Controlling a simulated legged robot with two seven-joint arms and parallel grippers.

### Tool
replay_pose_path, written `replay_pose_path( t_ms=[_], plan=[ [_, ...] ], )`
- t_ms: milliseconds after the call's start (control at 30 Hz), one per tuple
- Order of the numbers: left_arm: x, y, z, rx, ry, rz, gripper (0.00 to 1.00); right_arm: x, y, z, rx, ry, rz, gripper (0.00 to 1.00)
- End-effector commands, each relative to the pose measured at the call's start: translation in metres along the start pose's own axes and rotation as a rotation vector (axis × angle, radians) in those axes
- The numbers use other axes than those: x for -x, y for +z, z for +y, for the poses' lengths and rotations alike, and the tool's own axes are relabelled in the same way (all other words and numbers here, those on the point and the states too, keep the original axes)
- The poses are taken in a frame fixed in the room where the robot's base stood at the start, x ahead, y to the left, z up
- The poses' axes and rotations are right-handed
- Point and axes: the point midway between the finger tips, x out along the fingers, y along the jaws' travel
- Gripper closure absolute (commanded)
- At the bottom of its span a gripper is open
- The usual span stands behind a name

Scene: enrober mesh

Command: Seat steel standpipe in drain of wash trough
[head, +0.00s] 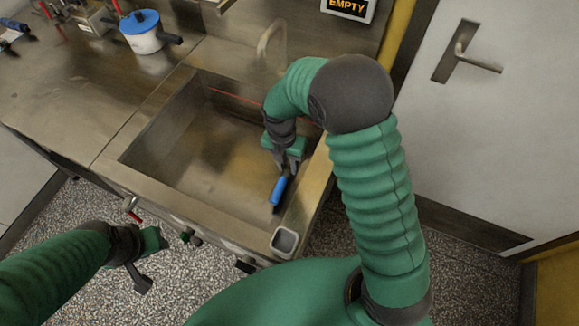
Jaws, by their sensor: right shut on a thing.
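The steel wash trough (150,125) is a deep rectangular basin in the middle of the head view. My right gripper (283,171) reaches down inside its right side and is shut on a blue cylindrical piece (279,189) with a dark lower end. The piece hangs slightly tilted near the right wall; whether it touches the floor or wall is unclear. I cannot tell whether it belongs to the steel standpipe. No drain opening is discernible; my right arm covers the trough's back right. My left gripper (150,262) is outside, below the front edge; its jaw opening is unclear.
A faucet (270,42) stands behind the trough. A blue-lidded white pot (143,31) sits on the counter (60,85) at left. A small grey cup (285,241) is at the front right corner. Valves (190,237) line the front. A door (480,130) stands at right.

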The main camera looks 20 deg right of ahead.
Motion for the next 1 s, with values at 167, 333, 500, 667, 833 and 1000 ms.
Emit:
replay_pose_path(
  t_ms=[167, 333, 500, 667, 833, 1000],
  plan=[
    [0.005, -0.001, 0.0, 0.0, 0.0, 0.0, 0.64, -0.027, -0.001, 0.002, 0.001, -0.002, 0.001, 1.0],
    [0.004, -0.001, 0.0, 0.0, 0.0, 0.0, 0.64, -0.029, 0.0, 0.003, 0.0, 0.001, -0.001, 1.0],
    [0.003, -0.001, 0.0, 0.0, 0.0, 0.0, 0.64, -0.033, 0.0, 0.003, 0.0, 0.0, 0.0, 1.0],
    [0.003, -0.001, 0.0, 0.0, 0.0, 0.0, 0.64, -0.034, 0.0, 0.003, 0.0, 0.0, 0.0, 0.62],
    [0.003, -0.001, 0.0, 0.0, 0.0, 0.0, 0.64, -0.034, 0.0, 0.003, 0.0, 0.0, 0.0, 0.52],
    [0.003, -0.001, 0.0, 0.0, 0.0, 0.0, 0.64, -0.034, 0.0, 0.003, 0.001, 0.0, 0.0, 0.52]
  ],
)
